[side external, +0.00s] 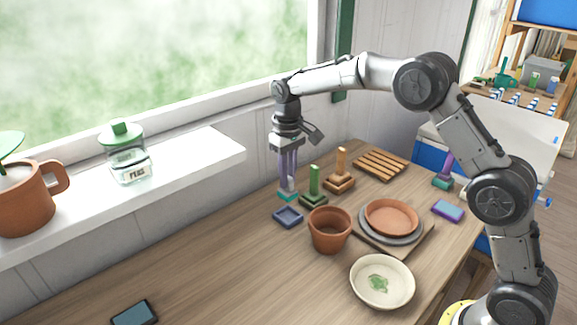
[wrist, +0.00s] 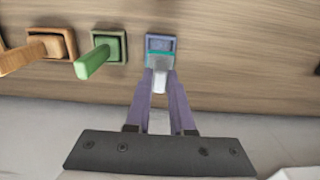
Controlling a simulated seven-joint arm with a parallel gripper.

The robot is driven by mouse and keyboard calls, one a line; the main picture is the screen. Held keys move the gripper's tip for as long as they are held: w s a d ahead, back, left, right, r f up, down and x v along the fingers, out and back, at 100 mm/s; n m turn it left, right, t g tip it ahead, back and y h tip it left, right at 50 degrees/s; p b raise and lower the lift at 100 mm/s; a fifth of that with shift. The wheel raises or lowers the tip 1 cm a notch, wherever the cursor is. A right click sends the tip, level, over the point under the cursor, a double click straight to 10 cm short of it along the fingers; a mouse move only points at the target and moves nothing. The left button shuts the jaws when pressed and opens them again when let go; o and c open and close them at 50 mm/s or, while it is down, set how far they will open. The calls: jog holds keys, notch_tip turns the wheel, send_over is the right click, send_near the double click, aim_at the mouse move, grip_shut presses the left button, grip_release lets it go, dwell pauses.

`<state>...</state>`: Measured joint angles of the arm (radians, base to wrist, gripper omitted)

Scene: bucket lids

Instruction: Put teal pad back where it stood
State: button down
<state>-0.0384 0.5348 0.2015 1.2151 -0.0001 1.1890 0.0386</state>
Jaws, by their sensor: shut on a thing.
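My gripper (side external: 288,192) points down above the wooden table near the wall, with its purple fingers shut on the teal pad. The pad shows as a small teal piece (side external: 285,197) at the fingertips; in the wrist view its teal edge (wrist: 158,54) and a pale block between the fingers (wrist: 160,80) show. A square blue tray (side external: 288,217) sits on the table just in front of the gripper. In the wrist view the pad overlaps the near part of this tray (wrist: 160,41). The pad looks held above the table; I cannot tell its exact height.
A green post on a square base (side external: 313,188) and a wooden post on a base (side external: 341,175) stand close to the right. A terracotta pot (side external: 330,231), a bowl (side external: 382,294), stacked plates (side external: 390,216) and a purple-handled teal piece (side external: 443,180) are further right. The table's left is mostly clear.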

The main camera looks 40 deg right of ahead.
aim_at(288, 194)
jog(key=shift+f, duration=0.1)
jog(key=shift+f, duration=2.2)
jog(key=shift+f, duration=0.1)
jog(key=shift+f, duration=0.5)
jog(key=shift+f, duration=0.1)
jog(key=shift+f, duration=0.25)
jog(key=shift+f, duration=0.1)
dwell(0.5)
jog(key=c, duration=0.7)
grip_release()
